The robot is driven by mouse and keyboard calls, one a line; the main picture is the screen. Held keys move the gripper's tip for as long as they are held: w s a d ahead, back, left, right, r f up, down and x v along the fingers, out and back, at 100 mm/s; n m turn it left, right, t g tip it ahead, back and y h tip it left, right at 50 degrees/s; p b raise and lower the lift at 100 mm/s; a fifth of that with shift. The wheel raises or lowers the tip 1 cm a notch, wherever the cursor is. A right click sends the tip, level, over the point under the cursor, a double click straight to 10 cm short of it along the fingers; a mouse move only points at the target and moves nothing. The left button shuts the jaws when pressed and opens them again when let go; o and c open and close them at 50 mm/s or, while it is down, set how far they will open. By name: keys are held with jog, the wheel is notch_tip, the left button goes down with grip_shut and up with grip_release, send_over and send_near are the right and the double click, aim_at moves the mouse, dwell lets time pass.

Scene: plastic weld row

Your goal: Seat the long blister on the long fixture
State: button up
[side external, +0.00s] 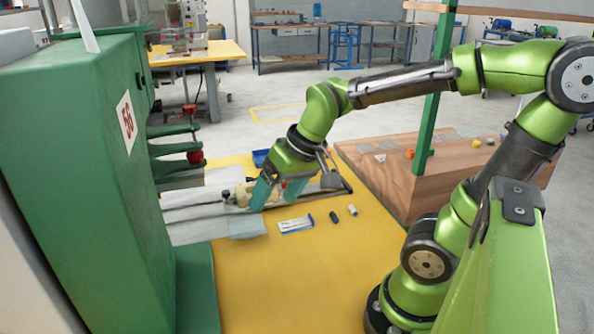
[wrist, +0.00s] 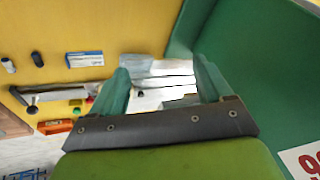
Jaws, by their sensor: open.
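My gripper (side external: 272,202) hangs over the yellow table beside the green machine, open; in the wrist view its two teal fingers stand apart (wrist: 162,78). A pale, bluish clear sheet (side external: 247,228), which looks like a blister, lies at the near edge of a long grey plate. It also shows beyond my fingers in the wrist view (wrist: 150,67). The long grey plate (side external: 193,212), with dark lines along it, looks like the fixture area; I cannot tell the long fixture's exact outline. My fingers and wrist hide part of it. I see nothing clearly held between the fingers.
The green machine (side external: 85,170) stands close on the left, with a red knob (side external: 195,158). A printed card (side external: 296,225), a black piece (side external: 333,217) and a white piece (side external: 352,210) lie right of the plate. A wooden box (side external: 400,190) stands farther right. The front table (side external: 290,285) is clear.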

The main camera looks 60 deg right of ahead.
aim_at(246, 218)
jog(key=w+d+f+n+g, duration=0.1)
jog(key=w+d+f+n, duration=0.1)
jog(key=w+f, duration=0.1)
jog(key=w+d+f+n+g, duration=0.2)
jog(key=w+d+f+n, duration=0.1)
jog(key=w+f, duration=0.1)
jog(key=w+d+f+n+g+h, duration=0.1)
jog(key=w+d+f+n, duration=0.1)
jog(key=w, duration=0.4)
jog(key=shift+d+f+n+g, duration=0.15)
jog(key=shift+f+n, duration=0.15)
jog(key=shift+f, duration=0.25)
jog(key=shift+d+f+n+g, duration=0.15)
jog(key=shift+f+n, duration=0.15)
jog(key=shift+f, duration=0.2)
jog(key=shift+w+d+f+n+h, duration=0.15)
jog(key=shift+w+f+n, duration=0.2)
jog(key=shift+f+n, duration=0.6)
jog(key=shift+w+d+f+n+h, duration=0.15)
jog(key=shift+w+f+n, duration=0.3)
jog(key=shift+f, duration=0.95)
jog(key=shift+w+d+f+n, duration=0.25)
jog(key=shift+f+n, duration=0.55)
jog(key=shift+f, duration=0.35)
jog(key=shift+c, duration=0.4)
jog(key=c, duration=0.6)
jog(key=shift+o, duration=0.2)
jog(key=shift+r, duration=0.15)
jog(key=shift+r, duration=2.15)
